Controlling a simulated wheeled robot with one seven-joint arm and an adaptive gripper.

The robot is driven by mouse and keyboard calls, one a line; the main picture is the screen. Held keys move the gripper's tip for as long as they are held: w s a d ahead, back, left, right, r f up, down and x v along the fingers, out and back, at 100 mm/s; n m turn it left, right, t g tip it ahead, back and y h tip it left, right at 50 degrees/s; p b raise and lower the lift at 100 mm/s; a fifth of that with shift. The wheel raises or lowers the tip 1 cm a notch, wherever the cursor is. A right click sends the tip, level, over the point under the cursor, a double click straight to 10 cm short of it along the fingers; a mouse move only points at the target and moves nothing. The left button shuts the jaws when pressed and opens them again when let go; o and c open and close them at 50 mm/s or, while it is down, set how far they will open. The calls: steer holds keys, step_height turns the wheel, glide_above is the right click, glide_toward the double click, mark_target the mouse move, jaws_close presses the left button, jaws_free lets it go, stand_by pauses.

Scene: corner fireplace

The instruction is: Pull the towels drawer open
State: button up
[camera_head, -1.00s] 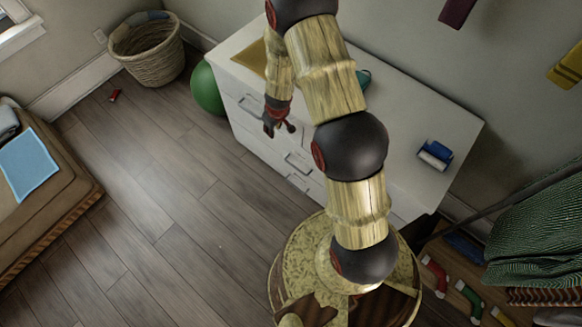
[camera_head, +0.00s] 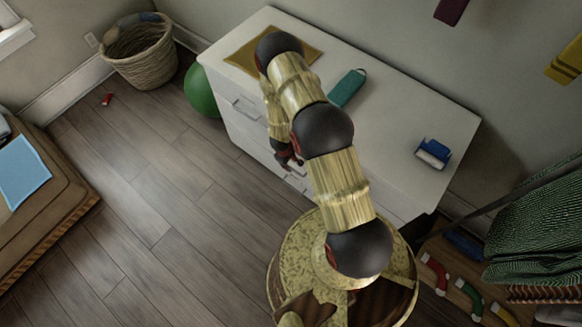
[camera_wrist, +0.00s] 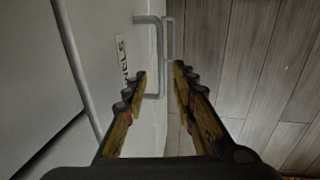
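The white dresser (camera_head: 405,120) has drawer fronts with grey bar handles. In the wrist view, a drawer front bears a partly hidden label (camera_wrist: 122,55) ending in "ELS", probably the towels drawer. Its grey handle (camera_wrist: 161,85) stands out beside the label, and its near end lies between my fingertips. My gripper (camera_wrist: 160,75) is open, one finger over the drawer front side and the other over the floor side. I see no clear contact with the handle. In the head view my gripper (camera_head: 288,158) is low at the dresser's front, largely dark and small.
Another handle (camera_head: 244,109) is higher on the front; a long bar (camera_wrist: 78,65) runs at left in the wrist view. On top lie a yellow cloth (camera_head: 245,57), a teal case (camera_head: 347,88) and a blue item (camera_head: 433,152). A green ball (camera_head: 200,92) sits beside the dresser.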

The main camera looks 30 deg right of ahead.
steer(key=f, duration=0.2)
steer(key=f+b, duration=0.1)
steer(key=f, duration=0.1)
steer(key=d+f, duration=0.1)
steer(key=f, duration=0.1)
steer(key=shift+w+b, duration=0.15)
steer(key=shift+b, duration=0.15)
steer(key=shift+r, duration=0.1)
steer(key=shift+c, duration=1.2)
steer(key=c, duration=0.4)
jaws_close()
